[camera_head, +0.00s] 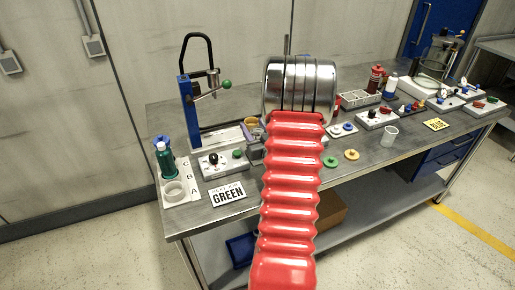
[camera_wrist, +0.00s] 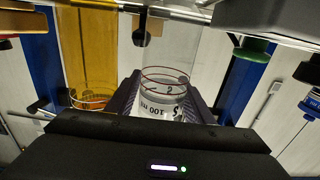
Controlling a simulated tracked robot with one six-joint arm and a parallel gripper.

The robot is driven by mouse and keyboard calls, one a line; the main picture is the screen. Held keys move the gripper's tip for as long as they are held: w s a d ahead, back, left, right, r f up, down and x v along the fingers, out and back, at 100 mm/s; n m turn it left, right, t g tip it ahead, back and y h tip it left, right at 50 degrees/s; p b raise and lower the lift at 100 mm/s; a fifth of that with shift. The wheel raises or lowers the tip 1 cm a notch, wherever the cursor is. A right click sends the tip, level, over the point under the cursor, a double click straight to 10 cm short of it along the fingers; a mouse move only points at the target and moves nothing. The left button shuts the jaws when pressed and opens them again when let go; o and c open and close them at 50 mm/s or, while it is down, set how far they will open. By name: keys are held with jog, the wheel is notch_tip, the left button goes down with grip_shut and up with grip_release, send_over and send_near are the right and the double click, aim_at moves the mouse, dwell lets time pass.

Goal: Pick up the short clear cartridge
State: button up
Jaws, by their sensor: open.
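A taller amber cylinder (camera_wrist: 88,60) is close on the left in the wrist view. In the head view, a blue-framed press (camera_head: 186,105) stands at the left on the grey bench (camera_head: 235,212).

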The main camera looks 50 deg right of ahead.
jog(key=shift+c, duration=0.6)
jog(key=c, duration=1)
jog(key=shift+o, duration=0.2)
jog(key=shift+r, duration=0.1)
notch_tip(320, 180, up, 10)
